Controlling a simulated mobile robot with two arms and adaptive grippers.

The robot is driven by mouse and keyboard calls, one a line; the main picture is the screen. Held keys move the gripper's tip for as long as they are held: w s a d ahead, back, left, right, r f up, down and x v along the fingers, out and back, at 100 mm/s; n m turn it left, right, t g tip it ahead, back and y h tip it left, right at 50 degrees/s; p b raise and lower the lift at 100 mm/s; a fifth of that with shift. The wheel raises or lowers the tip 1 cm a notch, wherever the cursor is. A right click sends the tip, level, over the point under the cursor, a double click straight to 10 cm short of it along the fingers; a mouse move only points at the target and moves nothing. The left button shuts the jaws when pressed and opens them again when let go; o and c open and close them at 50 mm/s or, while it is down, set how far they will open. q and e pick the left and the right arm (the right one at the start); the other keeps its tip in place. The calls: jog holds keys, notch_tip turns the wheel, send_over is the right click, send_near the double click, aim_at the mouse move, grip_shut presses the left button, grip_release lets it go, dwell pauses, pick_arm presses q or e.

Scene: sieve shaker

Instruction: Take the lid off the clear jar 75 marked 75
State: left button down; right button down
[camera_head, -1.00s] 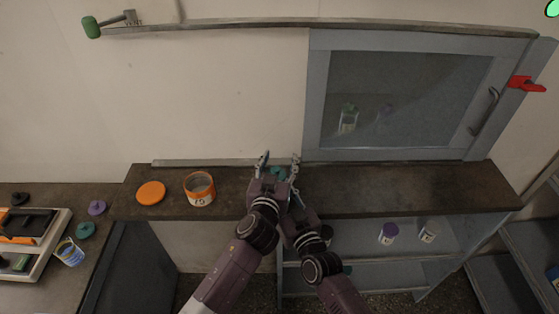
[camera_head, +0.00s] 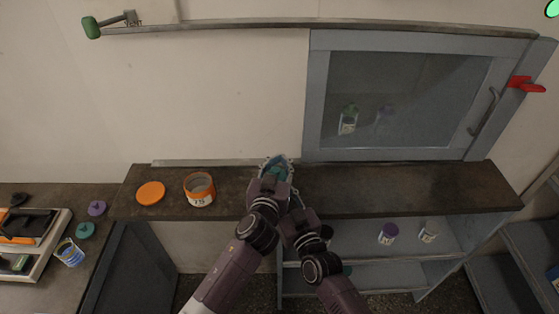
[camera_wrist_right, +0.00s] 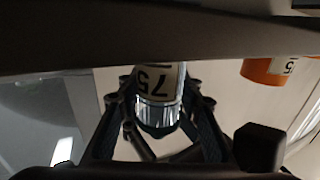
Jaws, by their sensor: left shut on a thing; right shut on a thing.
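The clear jar (camera_wrist_right: 158,85), with a white label reading 75, shows inverted in the right wrist view. My right gripper (camera_wrist_right: 160,110) has its fingers on both sides of the jar and is shut on it. In the head view the jar is mostly hidden under my grippers, and its teal lid (camera_head: 277,172) shows between the fingers of my left gripper (camera_head: 276,164). My left gripper is shut around the lid from above. The right gripper's fingers are largely hidden behind the left one in the head view. I cannot tell whether the lid is still seated.
An open orange jar marked 15 (camera_head: 199,189) and an orange lid (camera_head: 150,193) stand left on the dark counter (camera_head: 420,190). A glass-fronted cabinet (camera_head: 405,100) rises behind. The counter's right part is clear. Jars, one purple-lidded (camera_head: 388,233), stand on the lower shelf.

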pick_arm(q)
jog(key=shift+r, duration=0.15)
jog(key=shift+r, duration=0.95)
jog(key=shift+r, duration=0.1)
notch_tip(320, 180, up, 4)
jog(key=shift+f, duration=0.1)
pick_arm(e)
jog(key=c, duration=1.3)
grip_release()
jog(key=shift+o, duration=0.2)
